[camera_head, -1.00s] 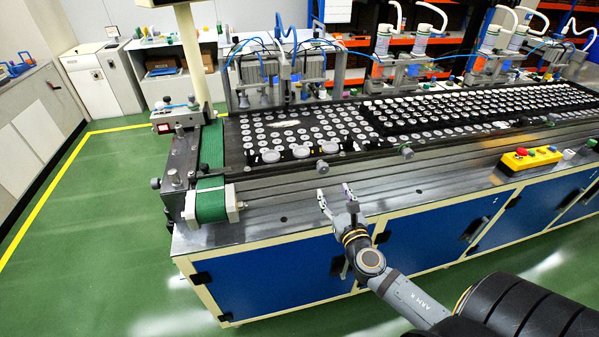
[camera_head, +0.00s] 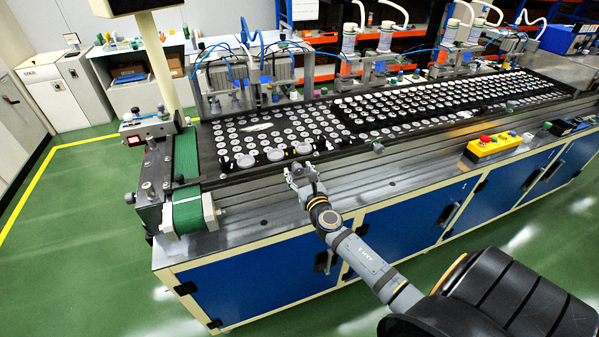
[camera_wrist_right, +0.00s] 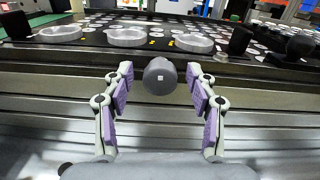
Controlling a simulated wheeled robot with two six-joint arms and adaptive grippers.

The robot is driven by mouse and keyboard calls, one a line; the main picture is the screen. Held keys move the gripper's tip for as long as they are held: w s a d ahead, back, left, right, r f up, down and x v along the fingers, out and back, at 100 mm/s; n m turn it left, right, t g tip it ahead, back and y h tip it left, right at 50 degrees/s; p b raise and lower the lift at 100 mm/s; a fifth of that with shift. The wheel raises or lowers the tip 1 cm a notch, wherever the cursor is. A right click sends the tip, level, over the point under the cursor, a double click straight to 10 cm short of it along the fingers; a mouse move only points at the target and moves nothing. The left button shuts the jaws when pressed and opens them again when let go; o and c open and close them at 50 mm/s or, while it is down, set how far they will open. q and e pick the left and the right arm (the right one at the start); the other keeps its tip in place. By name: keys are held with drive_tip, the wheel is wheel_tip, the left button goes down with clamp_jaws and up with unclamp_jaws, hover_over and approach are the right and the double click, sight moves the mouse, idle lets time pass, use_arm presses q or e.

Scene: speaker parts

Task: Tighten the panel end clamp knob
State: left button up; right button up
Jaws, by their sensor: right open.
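A round grey knob (camera_wrist_right: 160,77) with a small pale square on its face sticks out from the panel's front rail. In the right wrist view it sits between the fingertips of my right gripper (camera_wrist_right: 160,82), with a gap on both sides. My right gripper is open, with purple pads facing each other. In the head view my right gripper (camera_head: 300,171) is at the front edge of the part-covered panel (camera_head: 226,166), and its fingers largely cover the knob there. My left gripper is not in view.
Another knob (camera_head: 378,147) is on the rail further right. Black posts (camera_wrist_right: 239,41) and pale discs (camera_wrist_right: 127,37) stand just behind the rail. A yellow button box (camera_head: 493,145) is on the table to the right. The metal tabletop (camera_head: 250,228) in front is clear.

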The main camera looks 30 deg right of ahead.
drive_tip(key=c, duration=1.2)
drive_tip(key=shift+o, duration=0.2)
drive_tip(key=m+b, duration=0.2)
drive_tip(key=m, duration=0.3)
drive_tip(key=shift+d+f, duration=0.1)
drive_tip(key=shift+f, duration=0.05)
drive_tip(key=m+b, duration=0.2)
drive_tip(key=m, duration=0.2)
drive_tip(key=shift+d+f, duration=0.1)
drive_tip(key=m+b, duration=0.2)
drive_tip(key=m, duration=0.3)
drive_tip(key=shift+f+m, duration=0.1)
drive_tip(key=shift+m, duration=0.3)
drive_tip(key=shift+m+b, duration=1)
drive_tip(key=shift+m, duration=0.9)
drive_tip(key=shift+f, duration=0.1)
